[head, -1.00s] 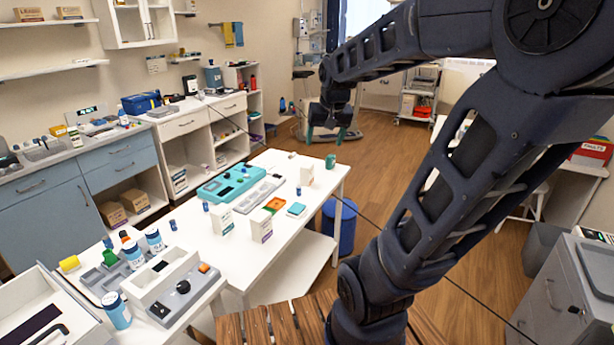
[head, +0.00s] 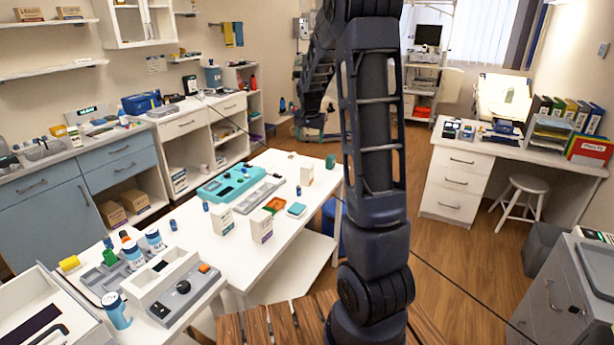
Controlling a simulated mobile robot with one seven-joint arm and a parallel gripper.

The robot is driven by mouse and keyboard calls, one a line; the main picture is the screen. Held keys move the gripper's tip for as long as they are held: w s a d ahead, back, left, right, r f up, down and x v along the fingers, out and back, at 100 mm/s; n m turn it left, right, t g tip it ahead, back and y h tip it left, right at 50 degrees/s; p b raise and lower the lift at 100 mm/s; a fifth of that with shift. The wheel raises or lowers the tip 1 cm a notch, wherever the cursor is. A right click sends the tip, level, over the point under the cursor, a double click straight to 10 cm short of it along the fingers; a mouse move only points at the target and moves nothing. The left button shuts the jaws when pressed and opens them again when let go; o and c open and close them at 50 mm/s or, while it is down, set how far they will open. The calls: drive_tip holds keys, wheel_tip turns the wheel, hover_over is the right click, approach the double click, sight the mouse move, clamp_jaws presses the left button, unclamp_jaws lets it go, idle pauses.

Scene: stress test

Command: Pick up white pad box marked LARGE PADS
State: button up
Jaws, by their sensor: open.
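Several small white boxes stand on the long white table. One white box (head: 221,221) is beside the grey tray, another white box (head: 262,227) is to its right and nearer the front edge, and a third white box (head: 307,175) is farther back. Their print is too small to read, so I cannot tell which is marked LARGE PADS. My gripper (head: 309,124) hangs from the arm beyond the far right end of the table, in the air, apart from the boxes. It is open, small and dark in view, with nothing seen in it.
A grey device (head: 180,290) and blue-white bottles (head: 116,311) crowd the near left. A desk (head: 462,160) and stool (head: 525,188) stand right, beyond open floor.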

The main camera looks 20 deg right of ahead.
drive_tip(key=m+h, duration=0.2)
hover_over(306, 167)
drive_tip(key=s+a, duration=0.2)
wheel_tip(306, 167, down, 16)
drive_tip(key=x, duration=0.6)
drive_tip(key=shift+d+f, duration=0.15)
drive_tip(key=shift+f, duration=0.25)
drive_tip(key=shift+w+x, duration=0.15)
drive_tip(key=shift+x, duration=1.15)
drive_tip(key=shift+w+x, duration=0.2)
drive_tip(key=shift+x, duration=1.1)
drive_tip(key=shift+r, duration=0.15)
drive_tip(key=c, duration=1.1)
